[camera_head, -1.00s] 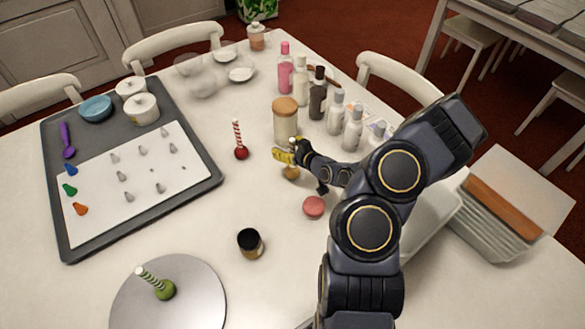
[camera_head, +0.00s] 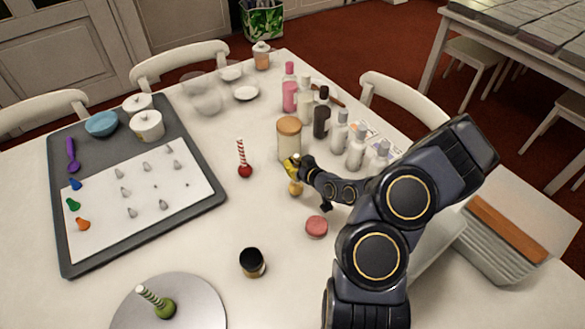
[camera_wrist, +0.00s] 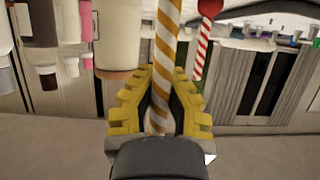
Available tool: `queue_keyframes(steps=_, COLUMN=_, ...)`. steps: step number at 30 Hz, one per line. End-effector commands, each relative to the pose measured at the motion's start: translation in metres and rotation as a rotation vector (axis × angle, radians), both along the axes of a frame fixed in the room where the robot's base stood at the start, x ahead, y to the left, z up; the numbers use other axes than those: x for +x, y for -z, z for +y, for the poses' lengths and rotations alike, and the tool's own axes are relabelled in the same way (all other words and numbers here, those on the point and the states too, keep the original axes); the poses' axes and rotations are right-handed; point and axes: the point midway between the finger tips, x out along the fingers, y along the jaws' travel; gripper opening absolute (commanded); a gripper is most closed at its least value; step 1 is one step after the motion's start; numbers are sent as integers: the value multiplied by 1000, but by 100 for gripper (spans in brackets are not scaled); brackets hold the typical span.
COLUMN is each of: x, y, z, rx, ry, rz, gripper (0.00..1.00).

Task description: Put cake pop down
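The cake pop's small orange ball (camera_head: 295,188) hangs below the fingers in the head view, close to the tabletop. I cannot tell whether it touches the table. The ball is outside the wrist view. A red cake pop (camera_head: 245,171) with a red-striped stick stands to the left.
The wood-lidded jar (camera_head: 289,142) stands just behind my gripper, with several bottles (camera_head: 322,118) to its right. A pink round item (camera_head: 316,226) and a black-lidded jar (camera_head: 252,262) are in front. A grey tray (camera_head: 212,197) lies left. The table between is clear.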

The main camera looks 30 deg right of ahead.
Motion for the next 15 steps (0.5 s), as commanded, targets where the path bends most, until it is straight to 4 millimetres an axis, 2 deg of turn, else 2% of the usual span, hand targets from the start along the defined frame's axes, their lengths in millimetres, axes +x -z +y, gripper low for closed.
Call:
queue_keyframes(steps=9, x=1, y=-55, z=0, rx=-3, ry=-1, rz=-6, gripper=0)
queue_keyframes(steps=15, x=0, y=-80, z=-1, rx=-3, ry=0, rz=-5, gripper=0)
